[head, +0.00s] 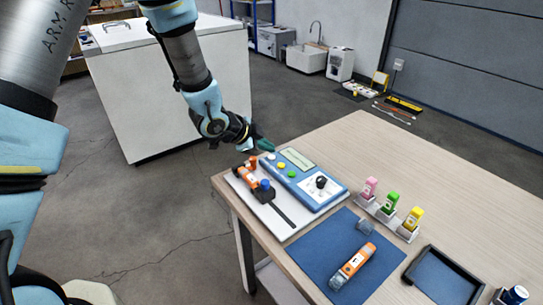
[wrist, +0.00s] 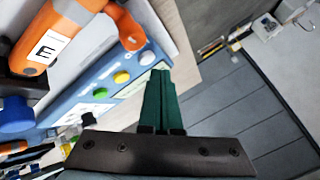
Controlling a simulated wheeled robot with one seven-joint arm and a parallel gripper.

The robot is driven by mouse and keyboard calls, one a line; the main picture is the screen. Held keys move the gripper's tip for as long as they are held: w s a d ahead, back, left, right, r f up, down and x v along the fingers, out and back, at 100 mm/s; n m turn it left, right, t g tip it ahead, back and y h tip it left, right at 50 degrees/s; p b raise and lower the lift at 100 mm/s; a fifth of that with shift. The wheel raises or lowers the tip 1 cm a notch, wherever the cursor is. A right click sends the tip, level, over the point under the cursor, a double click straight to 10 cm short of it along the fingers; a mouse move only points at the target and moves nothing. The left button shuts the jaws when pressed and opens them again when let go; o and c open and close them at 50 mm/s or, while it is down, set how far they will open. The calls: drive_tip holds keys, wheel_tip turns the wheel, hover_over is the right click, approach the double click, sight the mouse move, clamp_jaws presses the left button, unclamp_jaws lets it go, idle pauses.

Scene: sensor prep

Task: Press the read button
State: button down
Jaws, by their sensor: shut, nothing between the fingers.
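A yellow button (head: 281,165) and a green button (head: 291,174) show in the head view; a pale button (head: 271,156) sits at the row's far end. The wrist view shows the yellow button (wrist: 146,58) and green button (wrist: 121,77). Which is the read button I cannot tell; no lettering is legible. My gripper (head: 268,146) is shut and empty, its green fingers (wrist: 160,80) near that far end. Contact is unclear.
Beside the device, an orange part (head: 247,164) and blue knob (head: 265,185) sit on a white slotted plate (head: 285,218). An orange-and-grey sensor (head: 353,264) lies on a blue mat (head: 318,250). Pink, green and yellow bottles (head: 413,217) stand right, near a dark tray (head: 432,258).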

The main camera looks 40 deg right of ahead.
sight(268, 160)
drive_tip(key=shift+r, duration=0.1)
wheel_tip(268, 160, up, 5)
drive_tip(key=p, duration=0.3)
drive_tip(key=shift+p, duration=0.4)
idle(0.5)
drive_tip(key=w+a+r+n+t+y, duration=0.25)
drive_tip(key=w+a+n, duration=0.4)
drive_tip(key=a, duration=0.65)
drive_tip(key=w+a+r+n+t+y, duration=0.25)
drive_tip(key=w+a+n, duration=0.45)
drive_tip(key=a, duration=0.5)
drive_tip(key=s+a+r+n+g+y, duration=0.1)
drive_tip(key=s+a+n, duration=0.2)
drive_tip(key=a, duration=0.4)
drive_tip(key=s+a+r+n+g+y, duration=0.1)
drive_tip(key=s+a+r+n, duration=0.1)
drive_tip(key=a+n, duration=0.3)
drive_tip(key=s+a+r+n+g+y, duration=0.1)
drive_tip(key=s+a+n, duration=0.3)
drive_tip(key=a, duration=0.7)
drive_tip(key=shift+s+r+g+y, duration=0.4)
drive_tip(key=shift+y, duration=0.1)
